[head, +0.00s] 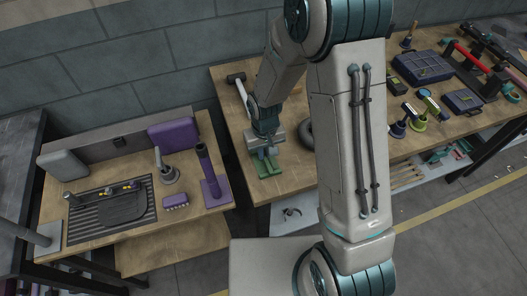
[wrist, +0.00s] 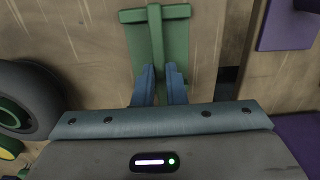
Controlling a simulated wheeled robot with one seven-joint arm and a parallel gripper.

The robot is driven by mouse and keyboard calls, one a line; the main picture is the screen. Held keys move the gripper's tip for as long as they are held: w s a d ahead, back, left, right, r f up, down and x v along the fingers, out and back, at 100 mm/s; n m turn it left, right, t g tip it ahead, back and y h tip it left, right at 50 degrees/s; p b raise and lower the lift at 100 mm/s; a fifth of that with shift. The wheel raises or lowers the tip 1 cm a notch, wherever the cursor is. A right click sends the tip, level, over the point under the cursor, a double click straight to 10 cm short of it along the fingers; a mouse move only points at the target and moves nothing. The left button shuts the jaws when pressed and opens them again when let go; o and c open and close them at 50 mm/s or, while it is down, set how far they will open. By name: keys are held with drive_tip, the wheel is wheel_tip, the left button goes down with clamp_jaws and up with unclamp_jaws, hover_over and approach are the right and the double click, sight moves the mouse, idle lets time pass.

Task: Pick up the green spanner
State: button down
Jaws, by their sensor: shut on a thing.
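A green T-shaped piece, which I take for the green spanner (wrist: 156,40), stands over a flat green plate on the wooden bench in the wrist view. The two blue fingers of my gripper (wrist: 159,84) are shut on its stem, and the fingers hide the lower part. In the head view my gripper (head: 265,151) points down at the front left of the bench, with green (head: 268,168) showing under it. I cannot tell whether the piece is lifted clear of the plate.
A dark wheel (wrist: 30,98) lies left of my gripper in the wrist view. The right bench (head: 228,98) carries a blue case (head: 422,66) and several tools. A gap separates the benches.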

drive_tip(key=shift+w+r, duration=0.1)
drive_tip(key=shift+r, duration=0.4)
drive_tip(key=r, duration=0.3)
drive_tip(key=shift+w+d+r+b, duration=0.1)
drive_tip(key=shift+d+b, duration=0.1)
drive_tip(key=shift+b, duration=0.2)
drive_tip(key=w+d+r+b, duration=0.1)
drive_tip(key=w+d+r, duration=0.4)
drive_tip(key=d, duration=0.4)
drive_tip(key=shift+w+d+r, duration=0.3)
drive_tip(key=shift+d+r, duration=0.05)
drive_tip(key=shift+r, duration=0.5)
